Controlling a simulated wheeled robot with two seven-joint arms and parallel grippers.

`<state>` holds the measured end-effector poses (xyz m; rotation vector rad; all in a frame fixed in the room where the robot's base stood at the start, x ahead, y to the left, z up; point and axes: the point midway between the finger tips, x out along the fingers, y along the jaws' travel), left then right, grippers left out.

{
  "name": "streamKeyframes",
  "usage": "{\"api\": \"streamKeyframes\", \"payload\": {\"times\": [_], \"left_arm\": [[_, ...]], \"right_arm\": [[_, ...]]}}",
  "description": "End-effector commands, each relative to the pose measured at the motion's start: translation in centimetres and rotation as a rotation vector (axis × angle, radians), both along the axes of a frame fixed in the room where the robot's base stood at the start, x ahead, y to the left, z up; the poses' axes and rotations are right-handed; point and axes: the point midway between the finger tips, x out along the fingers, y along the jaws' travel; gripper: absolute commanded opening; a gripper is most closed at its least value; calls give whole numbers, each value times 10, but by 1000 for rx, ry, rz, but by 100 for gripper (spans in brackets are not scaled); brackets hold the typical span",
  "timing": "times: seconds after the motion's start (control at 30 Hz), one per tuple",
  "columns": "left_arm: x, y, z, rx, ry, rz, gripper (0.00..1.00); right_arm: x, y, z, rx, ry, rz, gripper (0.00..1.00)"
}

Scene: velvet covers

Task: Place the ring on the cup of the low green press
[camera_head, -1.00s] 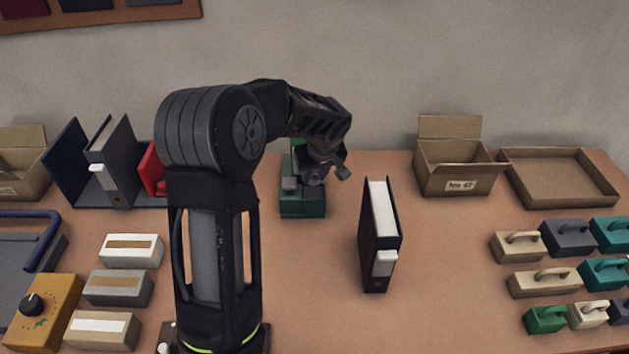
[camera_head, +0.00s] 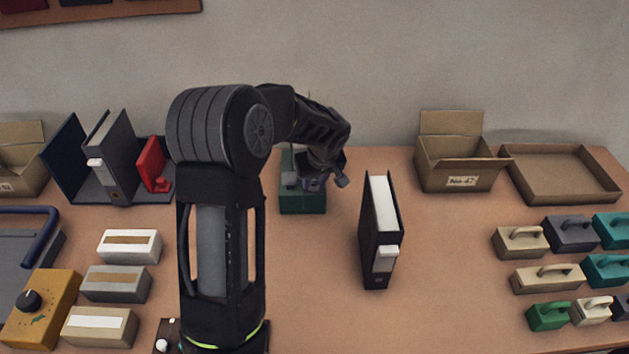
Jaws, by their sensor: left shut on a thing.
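The low green press (camera_head: 302,201) stands at the back middle of the table. Its dark green base shows, but my left arm and gripper hide its upper part and its cup. My left gripper (camera_head: 317,182) is at the press, over its upper part in this view, pointing down and shut. A small purplish bit at its fingertips appears to be the ring, too small and covered to make out its shape. I cannot tell whether it touches the cup. My right gripper is not in view.
A black binder (camera_head: 380,240) stands upright right of the press. A red stand (camera_head: 153,165) and grey binder (camera_head: 112,160) are at left. An open box (camera_head: 455,172) and tray (camera_head: 560,175) are back right. Several handled blocks lie at right. The table's front middle is clear.

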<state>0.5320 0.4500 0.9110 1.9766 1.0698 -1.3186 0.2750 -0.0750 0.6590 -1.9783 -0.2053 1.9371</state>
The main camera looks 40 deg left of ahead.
Motion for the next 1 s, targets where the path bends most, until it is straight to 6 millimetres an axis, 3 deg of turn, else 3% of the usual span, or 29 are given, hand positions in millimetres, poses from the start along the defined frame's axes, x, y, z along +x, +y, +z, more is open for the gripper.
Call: {"api": "streamKeyframes", "payload": {"times": [0.1, 0.13, 0.2, 0.67, 0.8, 1.0], "left_arm": [[0, 0, -1, -1, 1, -1, 0], [0, 0, -1, 0, 2, -1, 32], [0, 0, -1, -1, 2, -1, 38], [0, -1, 6, -2, 1, -3, 39], [0, -2, 18, -1, -1, -4, 39], [-8, -16, 54, -1, -7, -3, 39]], "right_arm": [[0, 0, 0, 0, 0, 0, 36], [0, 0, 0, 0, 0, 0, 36], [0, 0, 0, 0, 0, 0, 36], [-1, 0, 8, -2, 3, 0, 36], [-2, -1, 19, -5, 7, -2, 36], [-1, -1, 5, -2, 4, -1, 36]]}}
